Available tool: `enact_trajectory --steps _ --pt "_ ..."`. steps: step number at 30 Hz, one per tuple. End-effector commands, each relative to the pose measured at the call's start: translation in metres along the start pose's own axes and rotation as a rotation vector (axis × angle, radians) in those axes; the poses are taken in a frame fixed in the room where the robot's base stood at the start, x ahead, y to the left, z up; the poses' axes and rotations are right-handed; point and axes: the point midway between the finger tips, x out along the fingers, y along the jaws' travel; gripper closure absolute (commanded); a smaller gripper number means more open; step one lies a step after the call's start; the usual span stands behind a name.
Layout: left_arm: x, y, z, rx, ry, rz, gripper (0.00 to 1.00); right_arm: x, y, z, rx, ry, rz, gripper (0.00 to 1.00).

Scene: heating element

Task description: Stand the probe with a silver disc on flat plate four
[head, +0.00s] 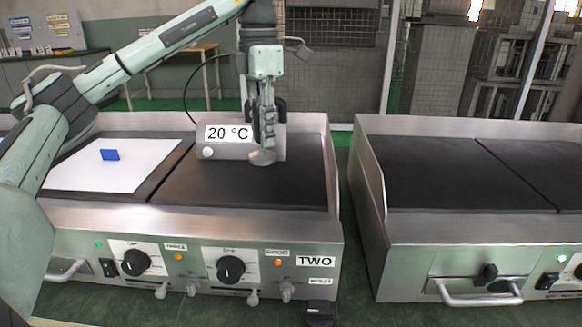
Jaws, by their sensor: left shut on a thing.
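My left gripper (264,112) points straight down and is shut on the probe, whose body is mostly hidden between the fingers. The probe's silver disc (262,158) shows below the fingertips, low over the right-hand dark flat plate (245,187) of the left cooking unit. I cannot tell if the disc touches the plate. The probe looks upright. A grey meter box (208,153) reading 20 °C sits at the back of that plate, just behind and left of the disc. The small label (277,252) below this plate is hard to read. My right gripper is not in view.
A white sheet (90,177) with a small blue block (110,155) lies on the left plate. A black cable (186,90) arcs up behind the meter. The unit, marked TWO (315,261), has raised metal edges. A second unit (440,175) at right has bare plates.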

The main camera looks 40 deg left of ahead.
Motion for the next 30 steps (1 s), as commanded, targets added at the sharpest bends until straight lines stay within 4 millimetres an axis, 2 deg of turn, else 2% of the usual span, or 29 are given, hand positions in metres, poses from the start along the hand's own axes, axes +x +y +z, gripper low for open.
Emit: enact_trajectory --steps 1,6,12,17,25,30 --pt "0.013 0.003 0.013 0.002 0.002 -0.005 1.00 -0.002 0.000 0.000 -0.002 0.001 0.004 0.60" --pt "0.031 0.018 0.048 0.000 0.001 -0.004 1.00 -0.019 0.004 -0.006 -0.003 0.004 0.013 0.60" --pt "0.048 0.030 0.075 0.000 0.000 -0.002 1.00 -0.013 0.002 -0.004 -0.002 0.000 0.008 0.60" --pt "0.056 0.033 0.080 0.001 0.002 0.000 1.00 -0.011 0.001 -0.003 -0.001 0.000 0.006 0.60" --pt "0.090 0.033 0.079 0.001 0.002 0.000 1.00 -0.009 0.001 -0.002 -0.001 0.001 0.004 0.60" --pt "0.092 0.032 0.080 0.001 -0.001 0.000 1.00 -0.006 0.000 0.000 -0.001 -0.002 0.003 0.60"
